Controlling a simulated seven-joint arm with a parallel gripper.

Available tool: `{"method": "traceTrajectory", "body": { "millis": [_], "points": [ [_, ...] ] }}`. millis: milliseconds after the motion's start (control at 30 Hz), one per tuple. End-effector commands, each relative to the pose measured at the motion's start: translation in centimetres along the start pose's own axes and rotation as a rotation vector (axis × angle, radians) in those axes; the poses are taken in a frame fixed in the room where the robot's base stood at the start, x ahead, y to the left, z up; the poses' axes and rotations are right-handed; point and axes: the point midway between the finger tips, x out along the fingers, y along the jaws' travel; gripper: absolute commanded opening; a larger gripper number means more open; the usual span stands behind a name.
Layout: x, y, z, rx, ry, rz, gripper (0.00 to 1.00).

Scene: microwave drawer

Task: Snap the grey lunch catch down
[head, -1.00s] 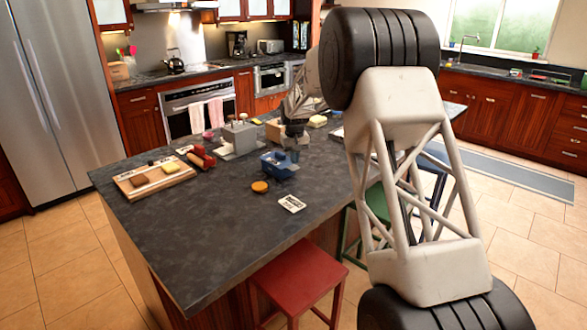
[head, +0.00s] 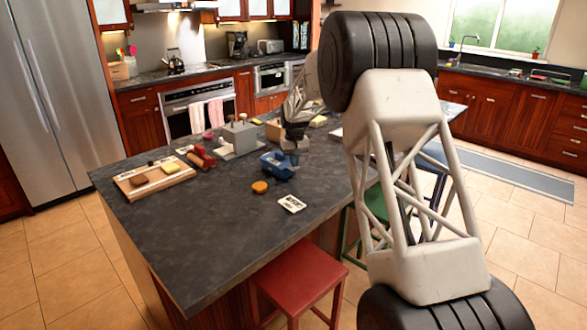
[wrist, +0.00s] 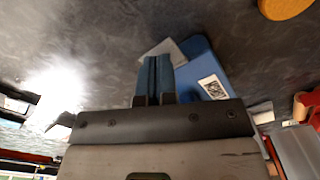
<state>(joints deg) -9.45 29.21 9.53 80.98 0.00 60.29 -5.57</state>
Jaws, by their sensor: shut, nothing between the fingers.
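The blue lunch box (head: 276,168) sits on the dark island top, under my gripper (head: 292,155), which is small in the head view. In the wrist view the box (wrist: 196,68) lies just right of my fingers, with a white printed label on it. A light grey flat piece (wrist: 174,50), probably the catch, shows at the box's edge beside my fingertips. My gripper (wrist: 154,60) is shut with nothing between its blue fingers. The fingers cover part of the grey piece, so I cannot tell whether they touch it or how far down it is.
An orange disc (head: 260,187) and a white card (head: 291,204) lie in front of the box. A grey block-like device (head: 240,138) stands behind left. A wooden board (head: 155,180) with food-like blocks lies further left. The near island top is clear; red and green stools stand beside it.

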Motion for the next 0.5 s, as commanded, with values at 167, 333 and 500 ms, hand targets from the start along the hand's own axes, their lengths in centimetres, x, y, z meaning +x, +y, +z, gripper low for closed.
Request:
{"method": "traceTrajectory", "body": {
  "millis": [167, 333, 500],
  "points": [
    [0.34, 0.0, 0.01, 0.0, 0.0, 0.0, 0.0],
    [0.66, 0.0, 0.01, 0.0, 0.0, 0.0, 0.0],
    [0.96, 0.0, 0.01, 0.0, 0.0, 0.0, 0.0]
  ]
}}
